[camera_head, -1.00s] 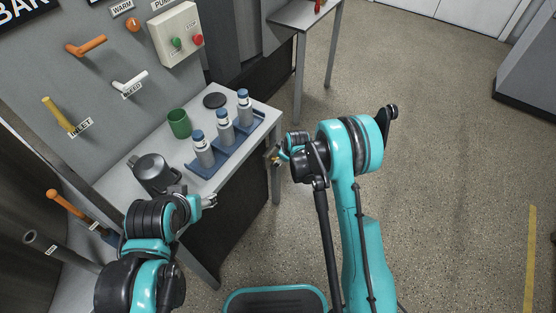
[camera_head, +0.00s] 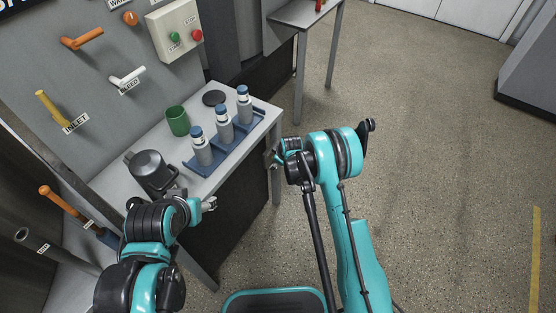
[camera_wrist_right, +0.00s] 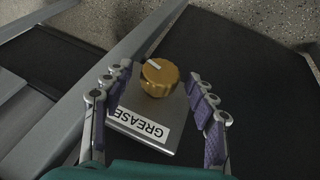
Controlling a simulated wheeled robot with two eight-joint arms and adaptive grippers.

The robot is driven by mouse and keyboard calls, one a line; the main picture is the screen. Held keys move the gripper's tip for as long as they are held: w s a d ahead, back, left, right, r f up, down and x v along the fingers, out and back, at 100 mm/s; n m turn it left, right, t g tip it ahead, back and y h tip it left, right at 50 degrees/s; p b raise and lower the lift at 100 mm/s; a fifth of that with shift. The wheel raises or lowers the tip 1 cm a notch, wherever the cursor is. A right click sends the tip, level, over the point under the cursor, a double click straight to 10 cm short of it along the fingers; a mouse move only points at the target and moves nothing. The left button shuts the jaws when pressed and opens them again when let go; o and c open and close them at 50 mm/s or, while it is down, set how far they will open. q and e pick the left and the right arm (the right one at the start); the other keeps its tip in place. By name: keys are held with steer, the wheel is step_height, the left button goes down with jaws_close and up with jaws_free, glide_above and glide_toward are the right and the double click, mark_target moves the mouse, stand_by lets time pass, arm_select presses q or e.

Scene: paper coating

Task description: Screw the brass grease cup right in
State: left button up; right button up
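The brass grease cup (camera_wrist_right: 160,77) shows in the right wrist view as a round knurled knob with a white mark on top. It sits on a grey block with a label reading GREASE (camera_wrist_right: 138,123). My right gripper (camera_wrist_right: 163,90) is open, with one finger on each side of the cup and a gap at both sides. In the head view my right gripper (camera_head: 273,157) is beside the table's right edge, and the cup cannot be made out there. My left gripper (camera_head: 210,204) is near the table's front edge, small in view; its opening is unclear.
The grey table (camera_head: 226,172) carries a blue tray (camera_head: 238,147) with several blue-capped bottles, a green cup (camera_head: 178,121), a black disc (camera_head: 214,97) and a dark jug (camera_head: 150,171). A wall panel with handles and a start/stop box (camera_head: 174,31) stands behind.

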steer(key=c, duration=1)
steer(key=shift+d, duration=0.1)
steer(key=shift+w+d+m+g+y, duration=0.1)
steer(key=shift+w+m+g+y, duration=0.1)
steer(key=shift+g+y, duration=0.35)
steer(key=shift+w+d+m+g+y, duration=0.1)
steer(key=shift+m+g+y, duration=0.2)
steer(key=shift+g, duration=0.35)
steer(key=shift+w+g+y, duration=0.1)
steer(key=shift+g+y, duration=0.95)
steer(key=shift+g, duration=0.35)
steer(key=shift+m, duration=0.3)
steer(key=o, duration=1.2)
